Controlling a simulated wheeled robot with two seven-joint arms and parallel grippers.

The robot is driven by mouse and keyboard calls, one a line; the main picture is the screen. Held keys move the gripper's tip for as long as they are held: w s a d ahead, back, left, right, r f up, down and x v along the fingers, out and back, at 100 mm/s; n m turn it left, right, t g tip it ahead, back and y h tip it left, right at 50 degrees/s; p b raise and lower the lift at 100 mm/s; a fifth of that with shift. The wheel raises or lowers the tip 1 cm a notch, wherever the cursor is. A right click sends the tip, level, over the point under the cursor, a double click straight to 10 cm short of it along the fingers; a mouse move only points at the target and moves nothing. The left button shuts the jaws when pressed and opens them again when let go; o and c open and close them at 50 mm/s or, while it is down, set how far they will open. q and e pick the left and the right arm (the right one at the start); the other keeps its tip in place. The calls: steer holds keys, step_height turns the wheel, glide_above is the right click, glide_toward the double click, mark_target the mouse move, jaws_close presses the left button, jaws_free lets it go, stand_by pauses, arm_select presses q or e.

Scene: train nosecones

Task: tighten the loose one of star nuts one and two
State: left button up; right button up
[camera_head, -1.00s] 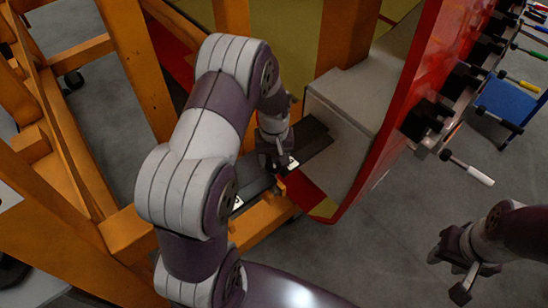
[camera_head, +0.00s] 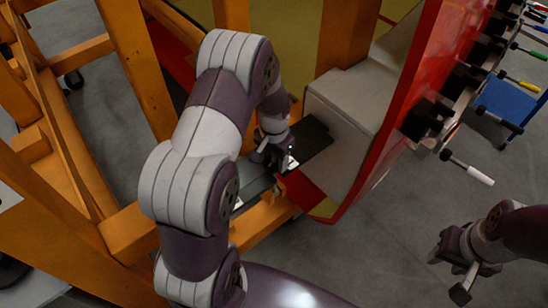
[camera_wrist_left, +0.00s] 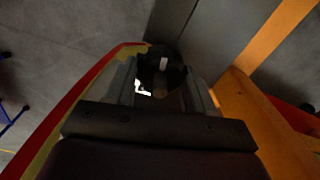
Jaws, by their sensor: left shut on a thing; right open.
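My left gripper (camera_head: 280,160) reaches down to a dark grey bar (camera_head: 316,137) between the orange frame and the grey block of the nosecone. In the left wrist view, my left gripper (camera_wrist_left: 165,88) is shut on a dark, rounded thing (camera_wrist_left: 162,62) with a white mark, apparently a star nut. Its shape is mostly hidden between the fingers. A white label (camera_wrist_left: 143,89) shows beside it. I cannot tell which numbered nut it is. My right gripper (camera_head: 452,272) is open and empty over the floor at the lower right.
The orange frame (camera_head: 135,60) stands close around my left arm. The red nosecone edge (camera_head: 425,80) rises to its right. A blue cart (camera_head: 508,100) stands beyond. The grey floor (camera_head: 370,250) is clear between my arms.

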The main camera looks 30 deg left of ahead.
arm_select(q)
steer(key=shift+r+m, duration=0.1)
steer(key=shift+m, duration=0.2)
steer(key=o, duration=1.1)
steer(key=shift+c, duration=0.2)
step_height(320, 180, up, 12)
steer(key=b, duration=0.3)
steer(key=shift+r, duration=0.35)
